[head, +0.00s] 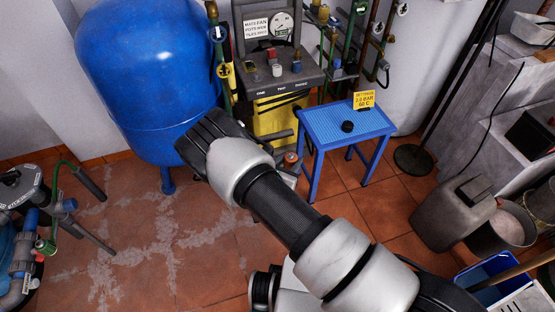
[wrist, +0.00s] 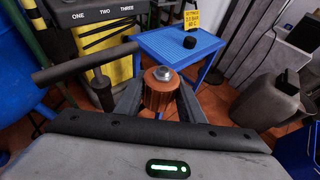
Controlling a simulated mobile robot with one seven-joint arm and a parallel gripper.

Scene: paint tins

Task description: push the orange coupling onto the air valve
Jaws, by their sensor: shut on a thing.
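The orange coupling (wrist: 161,97) is a ribbed, orange-brown cylinder with a silver round stud in its top. My gripper (wrist: 160,92) is shut on it, with one dark finger on each side, in the wrist view. In the head view the coupling (head: 291,158) shows small beyond my arm, in front of the yellow-fronted bench; the fingers are mostly hidden there. I cannot pick out the air valve for sure in either view. I cannot tell whether the silver stud belongs to the coupling.
A blue perforated table (head: 345,122) stands to the right, with a black round piece (head: 347,127) and a yellow sign (head: 363,100) on it. A big blue tank (head: 150,65) stands at left. The grey bench top (head: 270,83) is behind. A dark bar handle (wrist: 85,64) lies close left of my gripper.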

